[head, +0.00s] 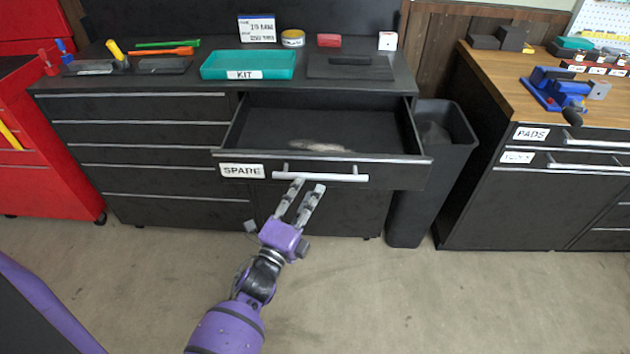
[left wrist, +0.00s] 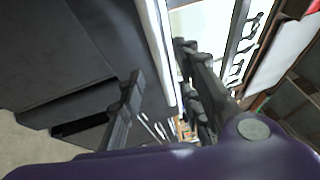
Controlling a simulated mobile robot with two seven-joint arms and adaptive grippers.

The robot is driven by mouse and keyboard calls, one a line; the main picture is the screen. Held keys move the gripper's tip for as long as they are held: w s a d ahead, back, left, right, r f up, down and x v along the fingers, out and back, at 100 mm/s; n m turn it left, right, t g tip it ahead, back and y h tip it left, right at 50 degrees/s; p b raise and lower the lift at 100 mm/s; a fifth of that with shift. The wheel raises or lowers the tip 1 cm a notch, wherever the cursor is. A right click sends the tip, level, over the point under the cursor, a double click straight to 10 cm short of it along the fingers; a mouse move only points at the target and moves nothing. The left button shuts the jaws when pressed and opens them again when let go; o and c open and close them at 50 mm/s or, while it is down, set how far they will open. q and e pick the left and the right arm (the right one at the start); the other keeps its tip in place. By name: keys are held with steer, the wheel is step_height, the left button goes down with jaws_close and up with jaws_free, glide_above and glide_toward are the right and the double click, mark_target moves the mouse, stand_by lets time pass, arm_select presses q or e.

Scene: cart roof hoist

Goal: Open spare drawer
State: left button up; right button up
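The spare drawer (head: 390,172) is a black top drawer labelled SPARE, and it stands pulled well out of the dark cabinet. A pale, flat item (head: 320,147) lies inside it near the front. The drawer's light bar handle (head: 335,177) runs along its front. My left gripper (head: 309,185) is at the left part of the handle, its fingers spread apart. In the left wrist view, the handle (left wrist: 157,50) runs between the left gripper's fingers (left wrist: 160,65), with gaps visible on both sides. I cannot tell whether either finger touches it. My right gripper is out of view.
A teal KIT tray (head: 248,59) and several small items sit on the cabinet top. A black bin (head: 438,130) stands right of the drawer. A wood-topped bench (head: 505,77) is farther right, a red cabinet (head: 45,185) at left. The floor in front is clear.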

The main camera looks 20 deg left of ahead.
arm_select(q)
steer(key=v, duration=0.5)
steer(key=shift+s, duration=0.2)
steer(key=s+a+f+n+g+y+p, duration=0.1)
steer(key=s+f+n+g, duration=0.2)
steer(key=f+n, duration=0.3)
steer(key=s+a+f+n+g+y, duration=0.1)
steer(key=s+f+n+g+y, duration=0.2)
steer(key=n, duration=0.5)
steer(key=s+d+f+n+g+h+p, duration=0.1)
steer(key=s+f+n+g, duration=0.1)
steer(key=s, duration=1)
steer(key=s+d+f+n+g+h, duration=0.1)
steer(key=s+f, duration=0.5)
steer(key=s, duration=0.6)
steer(key=d+n+g, duration=0.1)
steer(key=n+g, duration=0.1)
steer(key=shift+s+f+n+p, duration=0.2)
steer(key=shift+f+n+p, duration=0.2)
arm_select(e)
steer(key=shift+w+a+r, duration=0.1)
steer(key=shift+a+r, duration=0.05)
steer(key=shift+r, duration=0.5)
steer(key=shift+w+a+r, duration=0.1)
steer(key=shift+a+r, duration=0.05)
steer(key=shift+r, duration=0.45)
